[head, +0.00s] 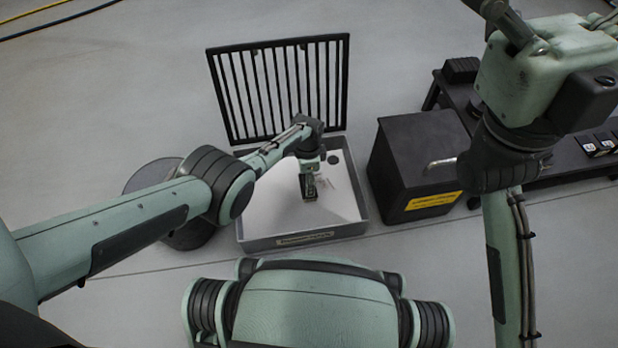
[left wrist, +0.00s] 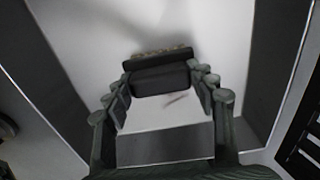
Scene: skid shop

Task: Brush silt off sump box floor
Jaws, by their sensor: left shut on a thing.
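The sump box (head: 352,230) is a low grey tray with a pale floor, open at the top, in the middle of the head view. My left gripper (head: 309,186) reaches down into it over the floor. In the left wrist view its fingers (left wrist: 165,100) are shut on a dark block-shaped brush (left wrist: 160,78) with a tan bristle edge. I cannot tell whether the bristles touch the floor. A thin brownish mark shows between the fingers; silt is hard to make out on the pale floor. My right gripper is not in view, only its arm.
A dark barred grate (head: 240,95) stands upright along the box's back edge. A black bin (head: 405,150) with a yellow label stands close on the right, beside a low dark bench (head: 560,165). A dark round container (head: 190,235) is at the box's left. Open floor lies behind.

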